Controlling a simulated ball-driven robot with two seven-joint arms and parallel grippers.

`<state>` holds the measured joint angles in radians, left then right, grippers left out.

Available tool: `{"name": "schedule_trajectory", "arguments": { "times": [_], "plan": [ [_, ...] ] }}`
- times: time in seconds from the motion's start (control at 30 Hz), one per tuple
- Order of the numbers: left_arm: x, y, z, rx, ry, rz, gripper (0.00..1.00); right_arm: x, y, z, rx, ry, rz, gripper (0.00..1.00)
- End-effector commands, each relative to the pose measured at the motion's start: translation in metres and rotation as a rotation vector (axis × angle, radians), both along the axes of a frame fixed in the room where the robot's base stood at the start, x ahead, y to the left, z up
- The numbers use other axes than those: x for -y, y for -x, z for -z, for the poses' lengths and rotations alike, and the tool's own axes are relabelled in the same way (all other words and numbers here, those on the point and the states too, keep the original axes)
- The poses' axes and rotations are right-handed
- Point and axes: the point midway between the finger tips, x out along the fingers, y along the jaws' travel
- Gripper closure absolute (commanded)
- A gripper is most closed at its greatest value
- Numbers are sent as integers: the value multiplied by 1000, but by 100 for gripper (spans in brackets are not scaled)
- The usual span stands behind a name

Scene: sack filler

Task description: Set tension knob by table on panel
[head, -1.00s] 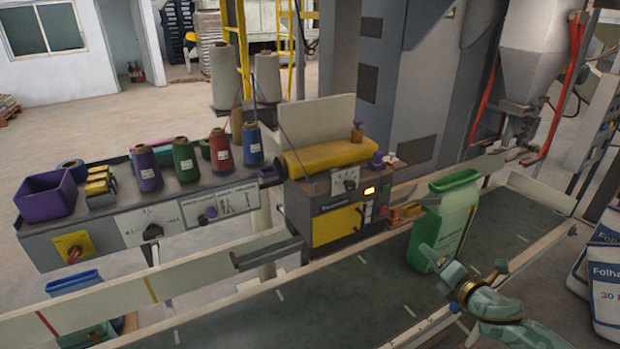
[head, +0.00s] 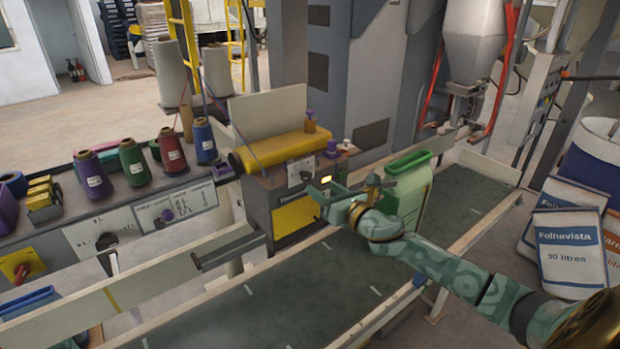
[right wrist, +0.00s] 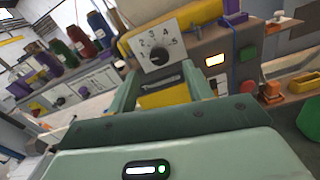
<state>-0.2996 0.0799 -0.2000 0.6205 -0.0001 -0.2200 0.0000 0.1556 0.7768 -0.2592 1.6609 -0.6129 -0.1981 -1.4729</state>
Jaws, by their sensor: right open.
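The tension dial is a white plate with a dark knob (head: 306,176) on the front of the sewing machine. In the right wrist view the knob (right wrist: 160,58) has numbers around it; where it points is too small to tell. My right gripper (head: 327,192) is open and empty in front of the machine, with its fingers (right wrist: 165,84) below the dial, apart from the knob. The grey panel at left carries a printed chart (head: 203,197), too small to read, beside a purple knob (head: 168,215). My left gripper is not in view.
A green sack (head: 412,190) stands on the conveyor (head: 290,305), partly behind my right arm. Thread cones (head: 133,162) stand on the panel's top. Filled sacks (head: 570,250) stand at right.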

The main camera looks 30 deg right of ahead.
Motion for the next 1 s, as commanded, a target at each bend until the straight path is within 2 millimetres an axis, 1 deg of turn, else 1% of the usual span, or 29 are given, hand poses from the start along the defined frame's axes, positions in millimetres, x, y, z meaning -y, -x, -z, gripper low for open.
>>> {"name": "schedule_trajectory", "arguments": {
  "times": [0.03, 0.1, 0.2, 0.3, 0.43, 0.67, 0.7, 0.77, 0.8, 0.83, 0.87, 1.0],
  "plan": [
    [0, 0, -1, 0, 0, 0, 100, -1, -12, -2, 3, -1, 1, 49],
    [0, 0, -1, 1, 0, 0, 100, -2, -27, -1, 2, -2, 1, 49],
    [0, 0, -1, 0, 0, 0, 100, -4, -43, -1, 2, -1, 0, 49],
    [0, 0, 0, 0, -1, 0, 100, -4, -54, 0, 0, -1, 1, 49],
    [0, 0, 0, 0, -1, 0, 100, -5, -61, 1, -1, -1, -1, 49],
    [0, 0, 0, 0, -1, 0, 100, -5, -62, 0, -1, -1, -1, 49],
    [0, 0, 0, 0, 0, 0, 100, -5, -62, 0, -1, -1, -1, 52],
    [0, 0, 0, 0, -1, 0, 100, -5, -62, 0, -1, -1, -1, 69],
    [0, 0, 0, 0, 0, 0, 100, -5, -62, 1, -1, -1, -1, 80],
    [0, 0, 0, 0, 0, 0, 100, -5, -62, 1, -1, -1, -1, 88],
    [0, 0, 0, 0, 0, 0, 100, -5, -62, 0, -1, -1, -1, 94],
    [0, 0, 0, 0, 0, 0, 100, -5, -62, 0, -1, -2, -1, 94]
  ]
}}
